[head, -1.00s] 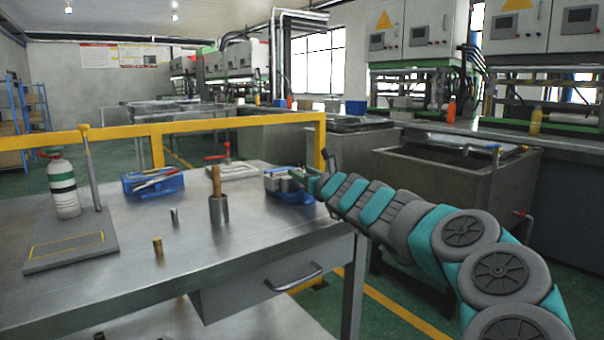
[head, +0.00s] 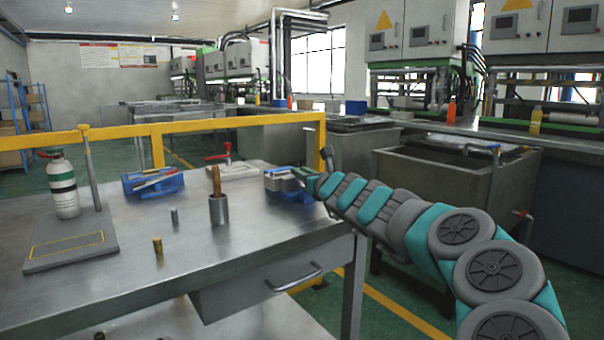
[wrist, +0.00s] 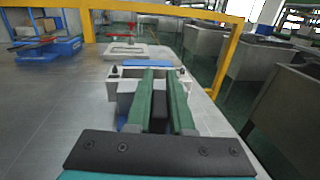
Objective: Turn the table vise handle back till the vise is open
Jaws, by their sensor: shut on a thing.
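The table vise (head: 282,184), blue with grey jaws, sits at the far right corner of the steel workbench. In the wrist view its pale grey body (wrist: 125,92) shows just beyond my fingers, with blue parts behind and below. My gripper (head: 303,175) is at the vise's right side. In the wrist view its two green fingers (wrist: 161,88) point at the vise and are shut on the handle, which they largely hide. A dark part shows between the fingers. How wide the vise jaws stand apart cannot be told.
On the workbench (head: 120,290) are a blue tool tray (head: 152,184), a wooden-handled tool in a metal cup (head: 218,208), small metal cylinders, a striped bottle (head: 63,185) and a red-handled clamp (head: 228,160). A yellow rail (head: 225,123) runs behind.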

